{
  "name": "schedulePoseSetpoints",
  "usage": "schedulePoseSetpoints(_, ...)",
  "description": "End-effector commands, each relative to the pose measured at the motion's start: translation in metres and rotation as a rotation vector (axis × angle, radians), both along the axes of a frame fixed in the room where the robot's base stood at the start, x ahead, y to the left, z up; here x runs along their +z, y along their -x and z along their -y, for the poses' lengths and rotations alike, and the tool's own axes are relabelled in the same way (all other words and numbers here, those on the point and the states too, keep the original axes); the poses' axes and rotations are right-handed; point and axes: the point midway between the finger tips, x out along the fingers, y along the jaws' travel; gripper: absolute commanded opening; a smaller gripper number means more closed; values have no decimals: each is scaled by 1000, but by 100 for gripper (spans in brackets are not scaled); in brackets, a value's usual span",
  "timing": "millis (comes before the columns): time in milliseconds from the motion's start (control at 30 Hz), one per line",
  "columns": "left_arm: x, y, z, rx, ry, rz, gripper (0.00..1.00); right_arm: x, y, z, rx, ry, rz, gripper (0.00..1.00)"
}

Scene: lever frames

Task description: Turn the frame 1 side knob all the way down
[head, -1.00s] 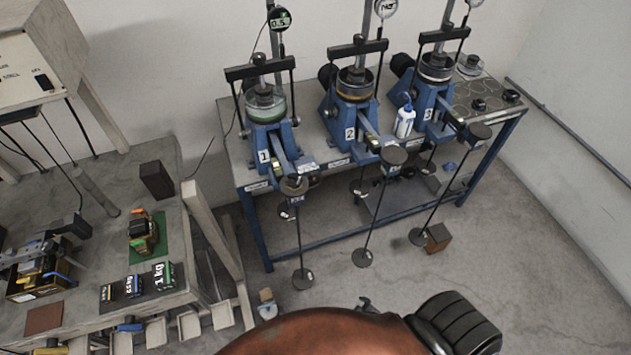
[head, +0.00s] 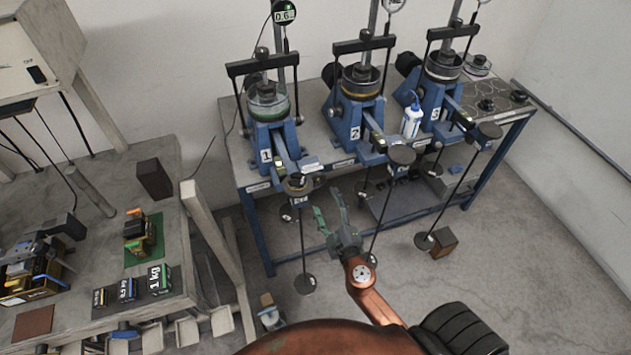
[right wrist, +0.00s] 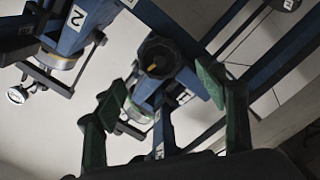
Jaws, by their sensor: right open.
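Frame 1 (head: 272,135) is the leftmost blue lever frame on the bench in the head view, with a white 1 label. Its side knob is not clearly made out; only a dark shape shows behind its left upright rod. My right gripper (head: 330,212) has its green fingers spread and empty, just right of the dark hanger top (head: 297,185) at the front of frame 1's lever. In the right wrist view, the open fingers (right wrist: 165,95) stand either side of a dark round part (right wrist: 158,57) and frame 1's label. My left gripper is out of view.
Frame 2 (head: 357,105) and frame 3 (head: 437,90) stand to the right, with hanging rods in front. A white bottle (head: 411,120) stands between them. A left table (head: 85,215) holds weights. A brown block (head: 443,242) lies on the floor.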

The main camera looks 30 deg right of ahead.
Motion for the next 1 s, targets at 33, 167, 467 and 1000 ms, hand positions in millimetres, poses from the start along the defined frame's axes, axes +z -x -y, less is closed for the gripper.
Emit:
schedulePoseSetpoints(33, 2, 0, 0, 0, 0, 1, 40, 2, -3, 1, 0, 2, 3, 65)
schedulePoseSetpoints(167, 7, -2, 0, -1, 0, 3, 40, 3, -16, 3, 1, 3, 3, 65)
schedulePoseSetpoints(467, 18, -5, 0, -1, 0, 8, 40, 3, -57, 14, 0, 1, 2, 65)
schedulePoseSetpoints(1000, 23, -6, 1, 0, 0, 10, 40, 0, -91, 22, 1, 0, -1, 47)
